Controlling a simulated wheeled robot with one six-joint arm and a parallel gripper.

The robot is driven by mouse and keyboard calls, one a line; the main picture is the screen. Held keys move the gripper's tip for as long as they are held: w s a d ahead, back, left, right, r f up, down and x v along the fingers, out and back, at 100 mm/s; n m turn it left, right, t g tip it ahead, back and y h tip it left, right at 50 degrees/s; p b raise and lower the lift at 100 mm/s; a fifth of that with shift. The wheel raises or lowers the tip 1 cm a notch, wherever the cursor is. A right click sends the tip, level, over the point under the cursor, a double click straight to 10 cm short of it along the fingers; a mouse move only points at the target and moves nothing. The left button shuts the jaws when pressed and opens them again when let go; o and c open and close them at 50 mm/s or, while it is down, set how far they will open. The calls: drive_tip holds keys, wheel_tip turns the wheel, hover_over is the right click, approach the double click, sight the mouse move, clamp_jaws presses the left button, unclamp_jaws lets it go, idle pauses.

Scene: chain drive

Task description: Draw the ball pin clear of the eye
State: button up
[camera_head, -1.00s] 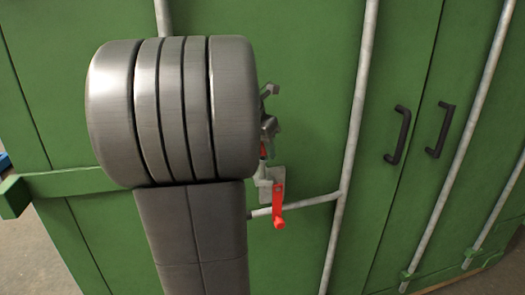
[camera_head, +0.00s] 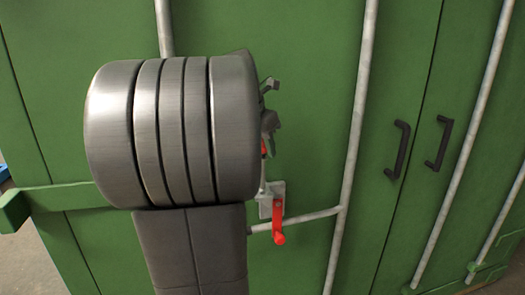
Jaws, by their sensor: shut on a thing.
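My gripper (camera_head: 269,110) is mostly hidden behind my grey arm. Its dark jaws show at the arm's right edge, shut on what looks like the red head of the ball pin (camera_head: 264,148). A thin grey shaft shows below the red head, above a pale grey plate (camera_head: 278,188) on the green door. The eye is not clearly visible, and I cannot tell whether the pin's lower end is still inside it. A red handle (camera_head: 278,215) hangs in front of the plate, joined to a grey bar (camera_head: 318,216).
Upright grey rods (camera_head: 352,150) run along the green doors. Two black pull handles (camera_head: 398,150) (camera_head: 440,142) sit to the right. A green beam (camera_head: 60,200) crosses behind my arm at the left.

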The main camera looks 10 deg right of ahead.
drive_tip(key=shift+r, duration=2.4)
drive_tip(key=shift+s, duration=0.1)
